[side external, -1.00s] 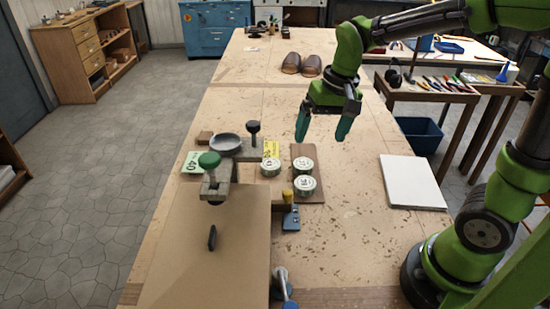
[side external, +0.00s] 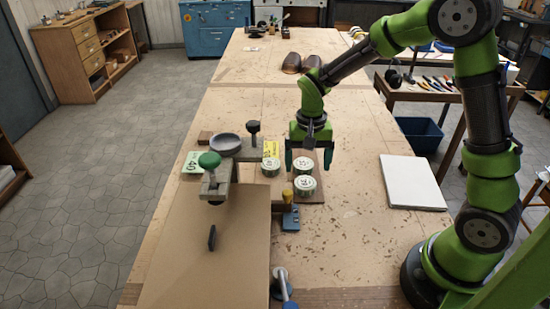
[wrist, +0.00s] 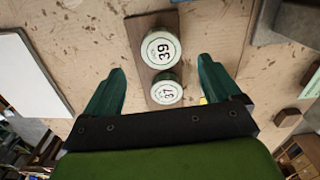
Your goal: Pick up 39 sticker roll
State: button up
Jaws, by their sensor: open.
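The 39 sticker roll (wrist: 160,48) is a round roll with a pale top marked 39, lying on a small brown board (wrist: 180,38). In the side view it appears to be the nearer roll (side external: 305,186) on that board. The 37 roll (wrist: 167,92) lies just beside it, closer to my gripper's palm in the wrist view. My gripper (wrist: 162,66) is open and empty. In the wrist view its fingers lie either side of the two rolls. In the side view my gripper (side external: 310,163) is above the far end of the board.
A third roll (side external: 270,168) sits left of the board, its number unreadable. A white slab (side external: 412,182) lies right. The bench between board and slab is clear.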

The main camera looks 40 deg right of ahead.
aim_at(305, 183)
notch_tip(305, 183, down, 6)
jog(key=shift+r, duration=0.1)
dwell(0.4)
jog(key=c, duration=1.2)
